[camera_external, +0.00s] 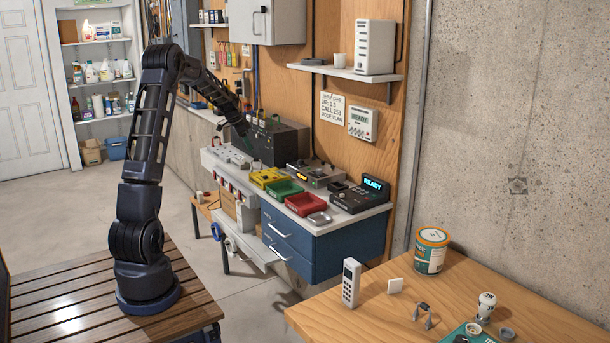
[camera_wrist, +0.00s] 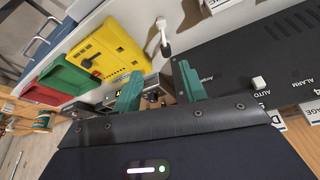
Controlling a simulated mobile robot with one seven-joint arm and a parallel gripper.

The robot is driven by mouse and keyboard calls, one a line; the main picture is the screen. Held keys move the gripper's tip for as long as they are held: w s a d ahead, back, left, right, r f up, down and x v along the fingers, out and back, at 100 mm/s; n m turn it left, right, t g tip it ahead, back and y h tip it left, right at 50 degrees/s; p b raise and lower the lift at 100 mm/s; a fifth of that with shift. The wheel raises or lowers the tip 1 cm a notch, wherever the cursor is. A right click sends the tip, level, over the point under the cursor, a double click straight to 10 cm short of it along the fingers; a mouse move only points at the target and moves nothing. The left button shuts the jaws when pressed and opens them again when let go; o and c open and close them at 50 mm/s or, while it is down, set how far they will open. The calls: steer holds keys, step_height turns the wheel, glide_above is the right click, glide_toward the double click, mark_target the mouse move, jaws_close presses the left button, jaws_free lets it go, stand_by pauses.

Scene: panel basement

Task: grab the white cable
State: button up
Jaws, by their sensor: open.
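A short white piece with a rounded end and a thin dark strand, which looks like the white cable (camera_wrist: 163,36), lies on the pale bench top at the top middle of the wrist view. It is beyond my fingertips, between the yellow tray and the black panel. I cannot make it out in the external view. My gripper (camera_wrist: 159,72) is open, its two teal fingers apart with nothing held between them. In the external view my gripper (camera_external: 242,126) is at the left part of the workbench, close to the dark box.
A yellow tray (camera_wrist: 100,52), green tray (camera_wrist: 55,95) and red tray (camera_wrist: 70,72) are left of my fingers. The black panel (camera_wrist: 245,50) with lettering is close on the right. A white power strip (camera_external: 226,158) lies along the bench's left end. The wooden table (camera_external: 450,290) is far off.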

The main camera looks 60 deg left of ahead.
mark_target(257, 161)
steer(key=x, duration=0.7)
steer(key=a+x, duration=0.1)
steer(key=x, duration=0.3)
steer(key=shift+w+f, duration=0.1)
steer(key=shift+w, duration=0.15)
jaws_close()
